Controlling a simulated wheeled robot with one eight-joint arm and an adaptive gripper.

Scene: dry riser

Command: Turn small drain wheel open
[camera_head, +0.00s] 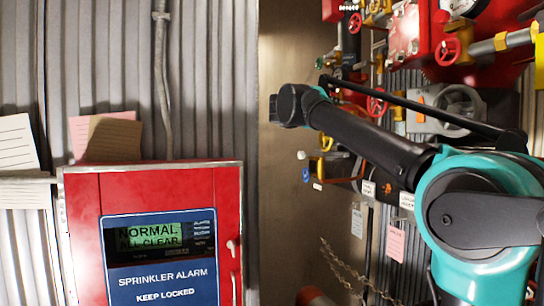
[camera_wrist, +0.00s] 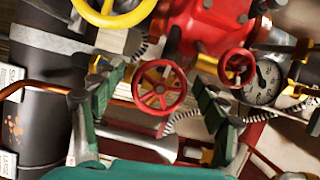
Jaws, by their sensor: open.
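In the wrist view a small red spoked wheel (camera_wrist: 160,88) sits between the two green-and-grey fingers of my gripper (camera_wrist: 158,82). The fingers are apart, one on each side of the wheel, and I see no clear contact. How deep the wheel lies between them is hard to tell. A second, smaller red wheel (camera_wrist: 237,67) is just right of the right finger, beside a gauge. No label shows which one is the drain wheel. In the head view a red wheel (camera_head: 376,102) shows behind my arm; I cannot match it surely. My gripper is not visible there.
A yellow wheel (camera_wrist: 112,10) and red valve body (camera_wrist: 203,25) stand above in the wrist view. A round gauge (camera_wrist: 263,83) is at right and a dark pipe (camera_wrist: 45,115) at left. A red sprinkler alarm box (camera_head: 150,235) is at lower left in the head view.

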